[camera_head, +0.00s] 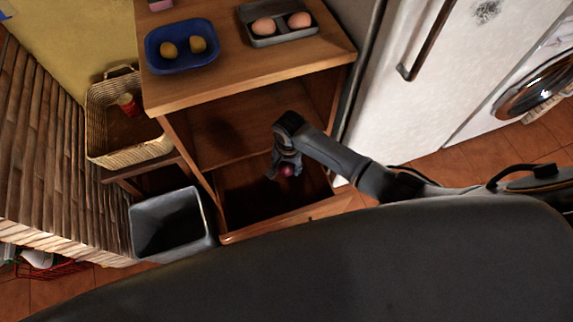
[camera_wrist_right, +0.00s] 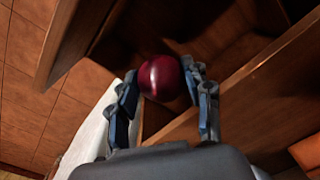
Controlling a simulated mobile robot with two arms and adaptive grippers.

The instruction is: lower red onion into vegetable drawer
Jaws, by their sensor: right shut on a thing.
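The red onion (camera_head: 287,170) is small, round and dark red. My right gripper (camera_head: 284,168) is shut on it, over the open vegetable drawer (camera_head: 262,224) of the wooden cabinet. In the right wrist view the onion (camera_wrist_right: 161,78) sits between the two fingertips of the right gripper (camera_wrist_right: 163,82), with drawer walls around and below it. I cannot tell how far it is above the drawer floor. The drawer's visible inside is dark and looks empty. My left gripper is in neither view.
On the cabinet top (camera_head: 240,57) are a blue tray (camera_head: 155,61) with two round brownish items and a grey tray (camera_head: 262,40) with two eggs. A wicker basket (camera_head: 97,141) and a grey bin (camera_head: 146,256) stand left of the drawer. A white fridge (camera_head: 425,105) stands right.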

